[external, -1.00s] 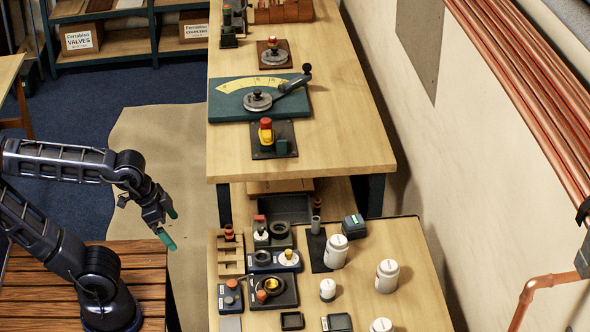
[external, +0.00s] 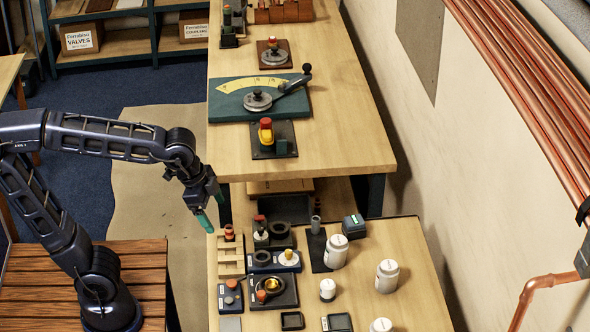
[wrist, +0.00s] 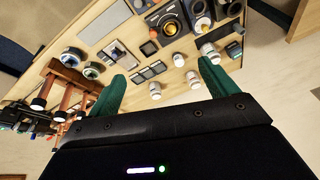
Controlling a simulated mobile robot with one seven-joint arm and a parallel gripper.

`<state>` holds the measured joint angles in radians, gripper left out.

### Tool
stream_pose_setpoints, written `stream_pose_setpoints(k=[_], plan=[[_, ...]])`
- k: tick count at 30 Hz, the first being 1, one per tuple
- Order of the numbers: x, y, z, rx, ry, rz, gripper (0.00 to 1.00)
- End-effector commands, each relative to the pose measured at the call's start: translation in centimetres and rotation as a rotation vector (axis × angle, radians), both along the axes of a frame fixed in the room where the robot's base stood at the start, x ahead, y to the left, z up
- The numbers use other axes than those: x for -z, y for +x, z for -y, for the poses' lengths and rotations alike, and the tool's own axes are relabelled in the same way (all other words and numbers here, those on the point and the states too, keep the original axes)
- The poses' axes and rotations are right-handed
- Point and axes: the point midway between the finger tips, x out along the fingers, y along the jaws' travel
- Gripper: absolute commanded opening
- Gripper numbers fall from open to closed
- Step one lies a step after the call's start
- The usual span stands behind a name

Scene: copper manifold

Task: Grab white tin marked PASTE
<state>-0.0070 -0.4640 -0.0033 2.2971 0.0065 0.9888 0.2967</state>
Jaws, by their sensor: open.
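Several white tins with pale lids stand upright on the lower table in the external view: a large tin (external: 336,251), a second tin (external: 387,276), a small tin (external: 328,290) and a tin at the bottom edge (external: 381,325). Their labels are too small to read, so I cannot tell which is marked PASTE. My gripper (external: 212,208) is open and empty, above the left far edge of that table, left of the tins. In the wrist view, its green fingers are spread (wrist: 161,85), with white tins (wrist: 208,50) beyond them.
The lower table (external: 415,300) also holds a wooden rack (external: 230,258), dark fixtures with knobs (external: 272,291), a dark mat (external: 318,250) and a dark box (external: 354,226). A higher bench (external: 340,150) stands behind. Copper pipes (external: 535,110) run along the right wall.

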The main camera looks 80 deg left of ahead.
Motion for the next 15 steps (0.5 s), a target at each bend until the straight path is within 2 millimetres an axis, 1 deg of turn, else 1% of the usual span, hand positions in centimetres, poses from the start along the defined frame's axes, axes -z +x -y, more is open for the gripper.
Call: stream_pose_setpoints(k=[1, 7, 11, 15], plan=[[-0.2, 1.6, 0.0, 0.028, 0.010, -0.013, 0.85], [-0.8, 7.3, -0.1, 0.153, 0.050, -0.047, 0.85], [-0.8, 11.1, -0.2, 0.234, 0.072, -0.071, 0.85], [-0.3, 15.2, -0.3, 0.322, 0.095, -0.097, 0.85]])
